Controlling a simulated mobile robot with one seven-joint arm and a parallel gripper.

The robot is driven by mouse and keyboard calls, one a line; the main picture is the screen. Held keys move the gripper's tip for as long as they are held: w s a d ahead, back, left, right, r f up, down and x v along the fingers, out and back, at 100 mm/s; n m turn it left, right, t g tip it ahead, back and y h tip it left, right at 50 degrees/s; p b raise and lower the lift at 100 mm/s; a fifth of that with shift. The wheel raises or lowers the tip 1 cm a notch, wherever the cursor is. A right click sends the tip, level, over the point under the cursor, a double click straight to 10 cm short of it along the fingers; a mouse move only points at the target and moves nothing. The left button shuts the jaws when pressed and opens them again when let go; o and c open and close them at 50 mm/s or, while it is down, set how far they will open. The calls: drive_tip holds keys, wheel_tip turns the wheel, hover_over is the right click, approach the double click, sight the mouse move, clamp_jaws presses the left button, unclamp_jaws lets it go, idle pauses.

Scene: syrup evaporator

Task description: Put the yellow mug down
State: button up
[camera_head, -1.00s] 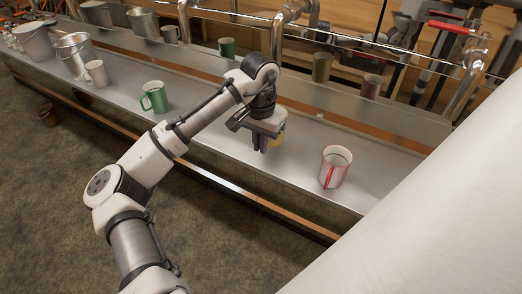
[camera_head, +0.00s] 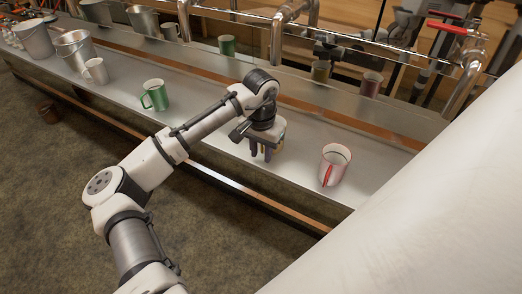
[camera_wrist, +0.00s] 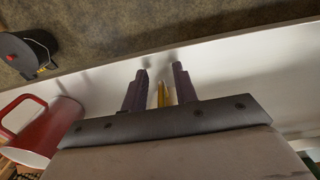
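My gripper (camera_head: 261,152) points down, low over the metal shelf. Its two dark fingers are spread apart. In the wrist view the fingers (camera_wrist: 160,82) have a thin yellow strip (camera_wrist: 162,96) between them, with a gap showing beside it. The strip appears to be the yellow mug's handle. The mug's body is almost wholly hidden behind my gripper in the head view and below the wrist view's gripper body. It appears to stand on the metal shelf (camera_head: 215,125), though its base is hidden.
A white mug with red handle (camera_head: 335,165) stands close on the right; it also shows in the wrist view (camera_wrist: 55,125). A green mug (camera_head: 155,95), a white mug (camera_head: 96,71) and metal buckets (camera_head: 75,50) are on the left. Pipes run behind. Shelf between green mug and gripper is clear.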

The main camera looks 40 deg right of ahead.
wheel_tip(320, 180, up, 12)
drive_tip(key=b, duration=0.1)
drive_tip(key=shift+r, duration=0.2)
idle(0.3)
